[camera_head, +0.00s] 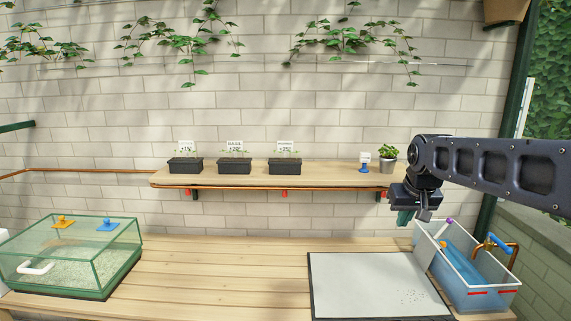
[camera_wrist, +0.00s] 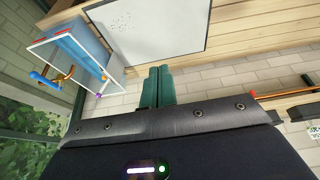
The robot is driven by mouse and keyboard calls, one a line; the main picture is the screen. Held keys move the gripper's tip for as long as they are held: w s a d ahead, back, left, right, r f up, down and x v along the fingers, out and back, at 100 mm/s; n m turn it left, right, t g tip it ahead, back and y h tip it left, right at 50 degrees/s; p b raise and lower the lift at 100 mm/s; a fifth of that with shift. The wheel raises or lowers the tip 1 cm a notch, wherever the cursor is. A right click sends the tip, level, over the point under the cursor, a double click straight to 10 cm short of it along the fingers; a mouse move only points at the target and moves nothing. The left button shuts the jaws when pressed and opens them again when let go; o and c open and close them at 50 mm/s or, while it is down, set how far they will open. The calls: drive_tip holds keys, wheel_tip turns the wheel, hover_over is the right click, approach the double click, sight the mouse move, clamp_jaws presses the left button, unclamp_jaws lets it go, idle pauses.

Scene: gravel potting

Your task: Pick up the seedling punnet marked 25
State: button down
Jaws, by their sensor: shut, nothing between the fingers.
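Three black seedling punnets with white labels stand on the wall shelf in the head view. The right one (camera_head: 285,165) has a label that seems to read 25. The middle label seems to read 20, and the left one is too small to read surely. My gripper (camera_head: 405,217) is shut and empty, pointing down at the right end of the shelf, well to the right of the punnets and apart from them. Its green fingers show together in the wrist view (camera_wrist: 158,86). No punnet is seen clearly in the wrist view.
The wooden shelf (camera_head: 330,174) also holds a small potted plant (camera_head: 388,154) and a blue-and-white item (camera_head: 365,161) right of the punnets. Below are a glass gravel box (camera_head: 70,255), a grey mat (camera_head: 375,285) and a water basin (camera_head: 468,270). The middle worktop is clear.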

idle(0.4)
drive_tip(key=c, duration=1.6)
unclamp_jaws()
drive_tip(key=shift+o, duration=0.2)
